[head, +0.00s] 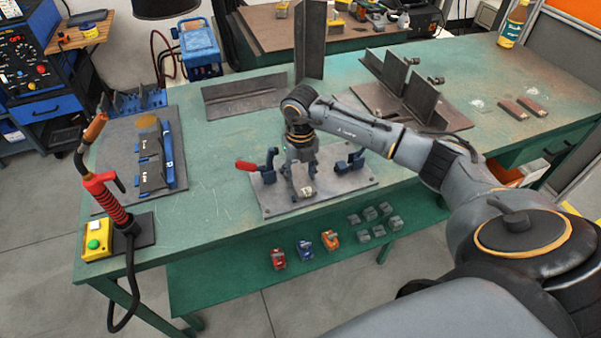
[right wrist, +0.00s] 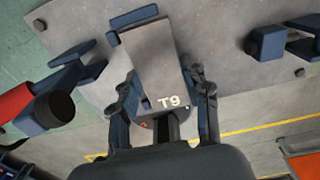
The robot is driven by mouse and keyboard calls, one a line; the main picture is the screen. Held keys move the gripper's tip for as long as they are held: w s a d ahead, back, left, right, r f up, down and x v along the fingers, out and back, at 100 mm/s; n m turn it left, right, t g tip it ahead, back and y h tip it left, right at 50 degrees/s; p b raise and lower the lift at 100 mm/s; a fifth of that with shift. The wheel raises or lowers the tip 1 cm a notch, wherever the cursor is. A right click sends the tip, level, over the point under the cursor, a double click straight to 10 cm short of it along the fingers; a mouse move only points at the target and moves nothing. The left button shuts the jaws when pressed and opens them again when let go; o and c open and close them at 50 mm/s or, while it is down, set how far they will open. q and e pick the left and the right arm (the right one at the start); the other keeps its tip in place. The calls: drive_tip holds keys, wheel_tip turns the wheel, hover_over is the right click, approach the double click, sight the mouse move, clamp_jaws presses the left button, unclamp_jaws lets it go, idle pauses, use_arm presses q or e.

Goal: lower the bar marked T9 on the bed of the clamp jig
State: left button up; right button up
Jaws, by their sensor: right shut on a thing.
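The bar marked T9 (right wrist: 152,62) is a flat grey steel piece with white lettering at its near end in the right wrist view. My right gripper (right wrist: 163,80) is shut on it, one finger along each long side. In the head view my right gripper (head: 302,188) points down over the middle of the clamp jig (head: 275,203), and it mostly hides the bar. The jig is a grey plate with a red-handled blue clamp (head: 262,168) on the left and another blue clamp (head: 349,164) on the right. I cannot tell whether the bar touches the bed. My left gripper is not in view.
A torch on a stand (head: 118,215) and a plate with dark pieces and a blue rail (head: 168,160) are at the left. Steel angles (head: 245,97) stand behind the jig. Small coloured blocks (head: 304,249) lie on the lower green shelf.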

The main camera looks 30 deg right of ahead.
drive_tip(key=o, duration=1.1)
drive_tip(key=shift+o, duration=0.4)
drive_tip(key=shift+f, duration=0.1)
wheel_tip(320, 180, up, 12)
